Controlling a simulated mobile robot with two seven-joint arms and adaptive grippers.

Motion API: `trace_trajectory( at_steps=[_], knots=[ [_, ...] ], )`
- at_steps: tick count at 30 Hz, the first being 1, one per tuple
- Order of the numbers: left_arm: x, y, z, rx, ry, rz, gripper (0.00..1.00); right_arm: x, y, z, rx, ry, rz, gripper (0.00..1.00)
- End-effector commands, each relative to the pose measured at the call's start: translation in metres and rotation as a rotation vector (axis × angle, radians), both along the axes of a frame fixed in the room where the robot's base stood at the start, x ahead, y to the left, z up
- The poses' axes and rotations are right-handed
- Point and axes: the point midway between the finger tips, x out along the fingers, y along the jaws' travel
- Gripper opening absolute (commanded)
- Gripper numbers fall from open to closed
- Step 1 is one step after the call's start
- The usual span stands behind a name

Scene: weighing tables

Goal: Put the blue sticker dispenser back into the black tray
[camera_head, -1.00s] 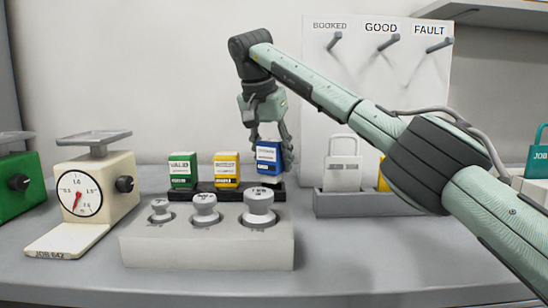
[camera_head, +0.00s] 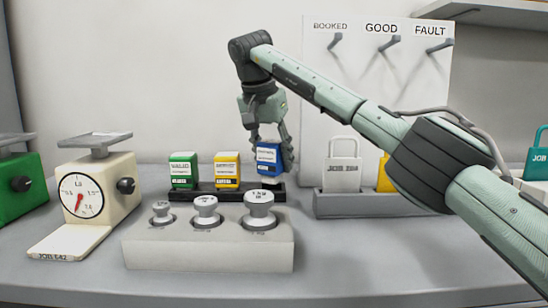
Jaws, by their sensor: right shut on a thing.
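The blue sticker dispenser (camera_head: 268,157) is at the right end of the black tray (camera_head: 205,196), which stands behind the weight block. My right gripper (camera_head: 270,145) reaches down from above and is shut on the blue dispenser, with its fingers at the sides. The dispenser tilts slightly. My left gripper is not in view.
A pale block (camera_head: 208,250) with several grey weights stands in front of the tray. A cream scale (camera_head: 97,190) and a green scale (camera_head: 18,172) are at the left. A grey holder (camera_head: 345,206) with tags is right of the tray. A hook board (camera_head: 378,90) stands behind.

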Motion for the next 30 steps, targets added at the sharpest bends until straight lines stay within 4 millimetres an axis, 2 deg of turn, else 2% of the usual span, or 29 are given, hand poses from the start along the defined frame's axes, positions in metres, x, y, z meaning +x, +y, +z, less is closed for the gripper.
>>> trace_trajectory(
  at_steps=[17,18,23,30],
  knots=[
    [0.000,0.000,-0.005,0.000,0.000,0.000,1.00,0.000,0.000,-0.013,0.000,-0.001,0.000,0.19],
    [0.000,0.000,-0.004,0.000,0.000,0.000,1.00,0.000,0.000,-0.012,0.000,-0.001,0.000,0.45],
    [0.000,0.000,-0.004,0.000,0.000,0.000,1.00,0.000,0.000,-0.012,0.000,-0.001,0.000,0.65],
    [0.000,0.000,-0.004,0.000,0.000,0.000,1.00,0.000,0.000,-0.012,0.000,0.000,0.000,0.67]
  ],
)
